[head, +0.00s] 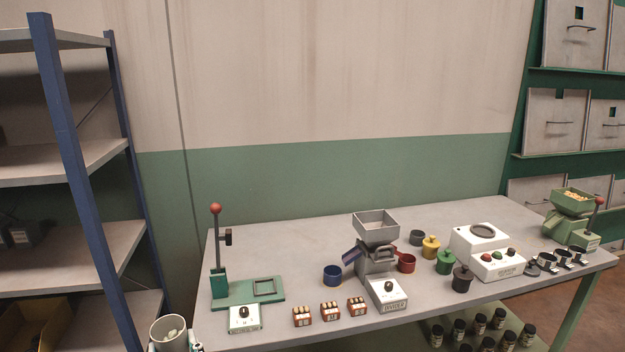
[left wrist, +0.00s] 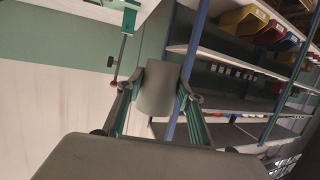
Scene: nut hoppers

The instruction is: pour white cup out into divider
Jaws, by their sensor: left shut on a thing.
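The white cup (head: 168,334) is at the bottom left of the head view, in front of the table's left end, with pale pieces inside. It looks roughly upright. My left gripper (left wrist: 160,84) is shut on the cup, a finger on each side; the cup (left wrist: 156,97) also shows in the left wrist view. The divider (head: 376,262) is a grey machine with a square open hopper (head: 376,223) on top, in the middle of the table. Its labelled control box (head: 388,295) stands in front. The cup is well left of the divider and apart from it. My right gripper is not in view.
A green lever press (head: 248,291) stands on the table (head: 440,312) between cup and divider. A blue cup (head: 333,275) and a red cup (head: 406,263) flank the divider. Small brown boxes (head: 330,311) line the front edge. A blue-posted shelf (head: 70,150) stands left.

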